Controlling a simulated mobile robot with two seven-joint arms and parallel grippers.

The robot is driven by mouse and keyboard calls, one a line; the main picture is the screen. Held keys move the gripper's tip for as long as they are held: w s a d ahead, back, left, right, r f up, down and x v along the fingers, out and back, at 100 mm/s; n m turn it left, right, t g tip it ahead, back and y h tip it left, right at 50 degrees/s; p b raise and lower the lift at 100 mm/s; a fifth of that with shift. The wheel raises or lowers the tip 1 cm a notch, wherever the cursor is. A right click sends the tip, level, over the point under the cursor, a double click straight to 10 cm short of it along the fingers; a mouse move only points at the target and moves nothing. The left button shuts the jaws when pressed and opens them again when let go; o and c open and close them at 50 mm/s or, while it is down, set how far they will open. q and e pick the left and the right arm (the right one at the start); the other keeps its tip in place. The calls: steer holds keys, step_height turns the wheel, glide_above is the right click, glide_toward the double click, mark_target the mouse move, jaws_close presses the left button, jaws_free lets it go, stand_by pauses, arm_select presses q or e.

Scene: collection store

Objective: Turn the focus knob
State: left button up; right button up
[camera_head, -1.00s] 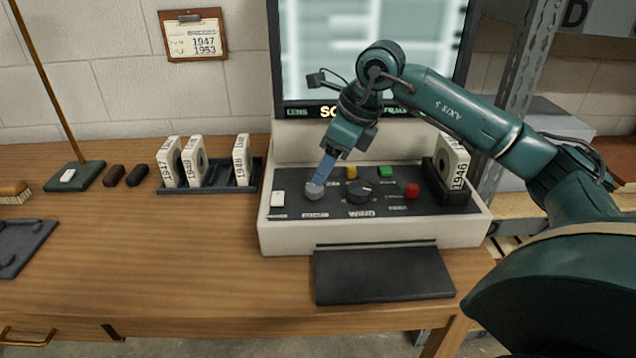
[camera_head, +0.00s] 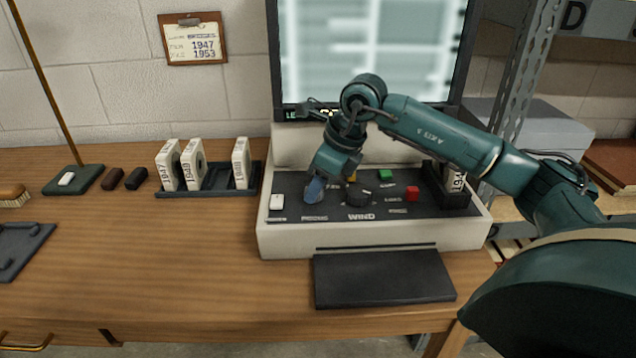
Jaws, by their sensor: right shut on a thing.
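The focus knob (camera_head: 313,197) is a small grey knob at the left of the dark control panel on the cream microfilm reader (camera_head: 380,240). My right gripper (camera_head: 315,187) reaches down from above and is shut on the focus knob, hiding most of it. The screen (camera_head: 370,50) above shows a pale, blurred picture of blocks and bands. My left gripper is not in view.
The black wind knob (camera_head: 360,197) is close to the right of my gripper. A white switch (camera_head: 277,202), a green button (camera_head: 385,175) and a red button (camera_head: 412,193) are on the panel. A rack (camera_head: 215,180) with boxed reels stands left.

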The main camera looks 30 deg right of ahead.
steer(key=c, duration=0.4)
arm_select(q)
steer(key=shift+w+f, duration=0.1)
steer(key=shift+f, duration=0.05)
arm_select(e)
steer(key=shift+a+m+t+h, duration=0.1)
steer(key=shift+m+t+h, duration=0.2)
steer(key=shift+m, duration=0.7)
steer(key=shift+a+m+t+h, duration=0.1)
steer(key=shift+m+h, duration=0.3)
steer(key=shift+m, duration=0.6)
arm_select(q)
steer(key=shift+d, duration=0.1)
arm_select(e)
steer(key=shift+d, duration=0.1)
steer(key=o, duration=1)
steer(key=shift+c, duration=0.2)
arm_select(q)
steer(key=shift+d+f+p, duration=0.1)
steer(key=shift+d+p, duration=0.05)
steer(key=shift+p, duration=0.45)
arm_select(e)
steer(key=v, duration=1.3)
steer(key=shift+r, duration=0.15)
